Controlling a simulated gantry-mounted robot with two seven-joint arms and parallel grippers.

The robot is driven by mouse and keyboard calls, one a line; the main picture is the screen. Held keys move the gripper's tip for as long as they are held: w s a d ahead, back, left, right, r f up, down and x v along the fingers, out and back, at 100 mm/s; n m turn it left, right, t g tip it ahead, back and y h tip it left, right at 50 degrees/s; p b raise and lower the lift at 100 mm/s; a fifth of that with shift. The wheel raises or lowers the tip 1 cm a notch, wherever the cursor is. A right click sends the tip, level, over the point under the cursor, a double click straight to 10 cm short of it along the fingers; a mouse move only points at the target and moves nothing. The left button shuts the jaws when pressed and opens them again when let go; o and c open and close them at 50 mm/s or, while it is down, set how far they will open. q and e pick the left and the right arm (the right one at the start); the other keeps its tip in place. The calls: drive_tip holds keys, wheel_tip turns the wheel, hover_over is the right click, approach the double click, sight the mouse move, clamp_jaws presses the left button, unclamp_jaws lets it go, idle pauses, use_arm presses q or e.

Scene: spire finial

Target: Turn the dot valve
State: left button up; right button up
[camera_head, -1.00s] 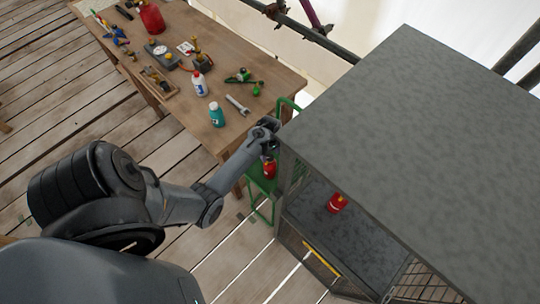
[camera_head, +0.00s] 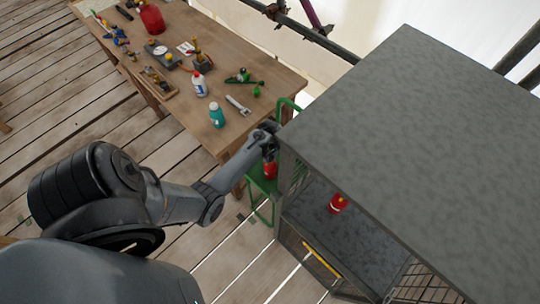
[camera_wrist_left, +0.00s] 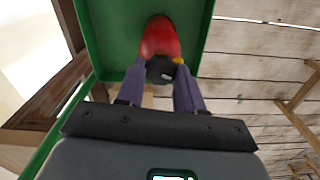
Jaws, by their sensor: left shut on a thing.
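A red cylinder (camera_head: 270,170) stands on a green cart (camera_head: 258,207), beside the grey cabinet. In the left wrist view the red cylinder (camera_wrist_left: 160,38) has a dark top part (camera_wrist_left: 160,70) with a small pale mark, and a yellow bit beside it. My left gripper (camera_head: 270,154) is over the cylinder. In the left wrist view the two fingers of my left gripper (camera_wrist_left: 159,76) are shut on the dark top part, one on each side. I cannot make out a dot, so I cannot tell if this is the dot valve. My right gripper is not in view.
The grey cabinet (camera_head: 430,110) stands close at the right, with a red container (camera_head: 337,203) on its shelf. A wooden workbench (camera_head: 190,115) with bottles, a wrench and several tools lies behind my arm. Plank floor is open at the left.

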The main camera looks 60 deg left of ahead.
use_arm(q)
drive_tip(key=shift+r+m+p, duration=0.2)
drive_tip(key=shift+m+p, duration=1.1)
drive_tip(key=m+p, duration=0.1)
drive_tip(key=m, duration=0.1)
drive_tip(key=shift+m+p, duration=0.35)
drive_tip(key=shift+m, duration=0.05)
drive_tip(key=m+p, duration=0.1)
drive_tip(key=m, duration=0.2)
drive_tip(key=shift+f+p, duration=0.1)
drive_tip(key=shift+p, duration=0.2)
drive_tip(key=shift+f+m+p, duration=0.1)
drive_tip(key=shift+m+p, duration=0.45)
drive_tip(key=shift+m, duration=1.65)
drive_tip(key=o, duration=1.1)
drive_tip(key=shift+c, duration=0.2)
